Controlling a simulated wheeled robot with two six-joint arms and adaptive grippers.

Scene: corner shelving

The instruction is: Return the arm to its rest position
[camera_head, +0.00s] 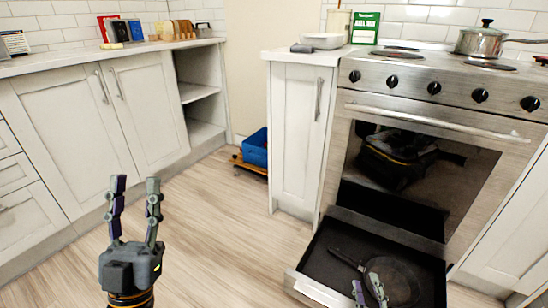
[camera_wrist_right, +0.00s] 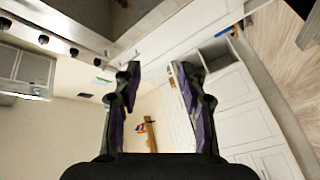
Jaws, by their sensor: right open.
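My left gripper (camera_head: 133,184) points up at the lower left of the head view. Its two fingers are apart with nothing between them. My right gripper (camera_head: 368,287) shows only by its fingertips at the bottom of the head view, in front of the open oven drawer (camera_head: 318,290). In the right wrist view my right gripper (camera_wrist_right: 157,75) is open and empty. A dark frying pan (camera_head: 400,278) lies in the drawer, its handle toward the back left. The fingertips overlap the pan in the picture; I cannot tell whether they touch it.
The stainless oven (camera_head: 425,130) stands above the drawer, with a lidded pot (camera_head: 480,42) on its top. A white cabinet (camera_head: 296,130) is beside it. The wooden floor (camera_head: 215,235) between the cabinets is clear.

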